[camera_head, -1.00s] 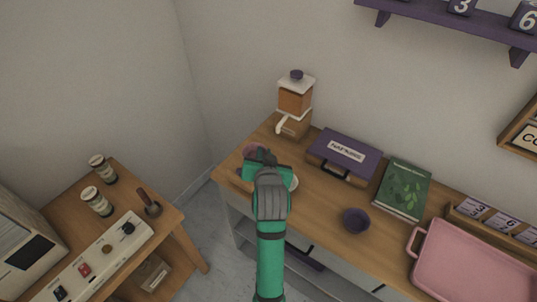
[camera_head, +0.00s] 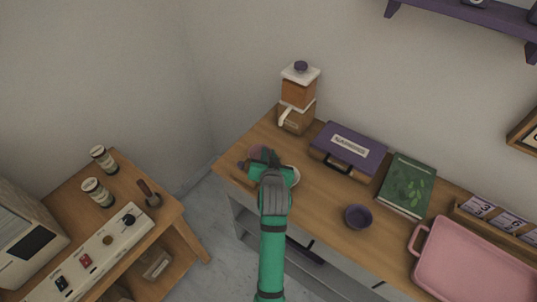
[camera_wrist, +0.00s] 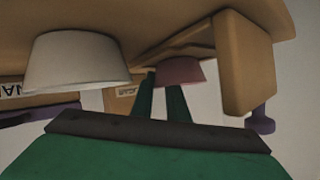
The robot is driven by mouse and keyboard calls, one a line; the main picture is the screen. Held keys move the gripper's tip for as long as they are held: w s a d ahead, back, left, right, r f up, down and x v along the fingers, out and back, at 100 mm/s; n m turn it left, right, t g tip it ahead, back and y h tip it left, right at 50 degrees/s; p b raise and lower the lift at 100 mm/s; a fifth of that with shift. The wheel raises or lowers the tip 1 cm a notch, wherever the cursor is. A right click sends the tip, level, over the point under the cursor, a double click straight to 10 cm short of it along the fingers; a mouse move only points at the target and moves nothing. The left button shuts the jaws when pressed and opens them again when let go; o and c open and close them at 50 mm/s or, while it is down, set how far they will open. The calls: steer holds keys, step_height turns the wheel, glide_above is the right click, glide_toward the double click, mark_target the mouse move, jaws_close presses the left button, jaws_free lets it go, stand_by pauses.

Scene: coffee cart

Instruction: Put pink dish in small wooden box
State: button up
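The pink dish (camera_head: 257,151) is at the left end of the long wooden table, partly hidden behind my gripper (camera_head: 268,160). In the wrist view, which looks upside down, the pink dish (camera_wrist: 182,70) is at the fingertips. The two dark green fingers (camera_wrist: 163,92) stand apart with a gap between them. I cannot tell whether they touch the dish. A wooden piece, probably the small wooden box (camera_head: 243,179), shows just left of my gripper, mostly hidden. It seems to be the wooden block on the right in the wrist view (camera_wrist: 245,62).
A white bowl (camera_wrist: 76,62) is close beside my gripper; its rim shows in the head view (camera_head: 294,176). A purple case (camera_head: 348,149), green book (camera_head: 407,186), purple bowl (camera_head: 358,216) and pink tray (camera_head: 470,265) lie to the right. A coffee grinder (camera_head: 298,98) stands behind.

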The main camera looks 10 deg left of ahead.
steer(key=shift+o, duration=0.5)
steer(key=shift+s+d+r, duration=0.1)
steer(key=shift+s, duration=0.1)
steer(key=v, duration=1.1)
steer(key=shift+s+r, duration=0.1)
steer(key=shift+s, duration=0.1)
